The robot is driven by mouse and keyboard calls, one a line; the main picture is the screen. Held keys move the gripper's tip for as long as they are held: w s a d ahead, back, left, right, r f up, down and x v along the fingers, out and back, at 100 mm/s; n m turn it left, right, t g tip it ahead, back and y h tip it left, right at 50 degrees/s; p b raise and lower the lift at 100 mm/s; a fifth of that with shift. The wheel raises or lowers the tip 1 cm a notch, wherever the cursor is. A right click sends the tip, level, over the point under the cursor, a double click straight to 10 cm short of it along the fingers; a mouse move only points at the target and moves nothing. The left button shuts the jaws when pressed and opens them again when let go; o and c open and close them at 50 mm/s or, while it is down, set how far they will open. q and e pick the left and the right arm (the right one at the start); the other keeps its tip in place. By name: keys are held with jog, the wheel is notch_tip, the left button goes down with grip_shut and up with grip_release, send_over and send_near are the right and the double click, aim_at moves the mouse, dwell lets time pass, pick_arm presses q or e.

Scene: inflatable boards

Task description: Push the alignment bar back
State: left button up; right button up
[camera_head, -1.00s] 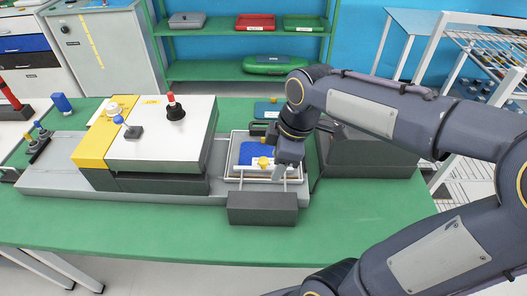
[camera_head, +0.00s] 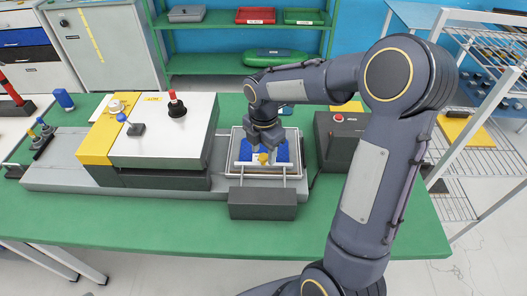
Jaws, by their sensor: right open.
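A shallow metal tray frame (camera_head: 236,141) holds a blue board (camera_head: 283,152) at the right end of the machine. A pale alignment bar (camera_head: 243,164) with a yellow knob (camera_head: 263,158) lies across the board near its front. My right gripper (camera_head: 264,149) points down over the board, its open fingers at the knob, just behind or around it. I cannot tell whether the fingers touch the knob or bar. The gripper and wrist hide the board's back middle. My left gripper is not in view.
The white and yellow machine (camera_head: 165,130) stands left of the tray. A dark block (camera_head: 262,204) sits in front. A dark control box (camera_head: 338,135) with a red button stands close on the right. The green table (camera_head: 150,230) is clear along its front.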

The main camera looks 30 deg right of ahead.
aim_at(263, 167)
jog(key=shift+f, duration=0.55)
jog(key=shift+c, duration=0.2)
grip_shut()
jog(key=shift+s+a+b, duration=0.1)
jog(key=shift+s+a, duration=0.35)
jog(key=shift+s, duration=0.25)
jog(key=shift+s+a+b, duration=0.1)
jog(key=shift+s+a, duration=0.35)
jog(key=shift+s, duration=0.25)
jog(key=shift+s+a+b, duration=0.1)
jog(key=shift+s+a, duration=0.35)
jog(key=shift+s, duration=0.25)
jog(key=shift+o, duration=0.2)
grip_release()
notch_tip(263, 167, up, 8)
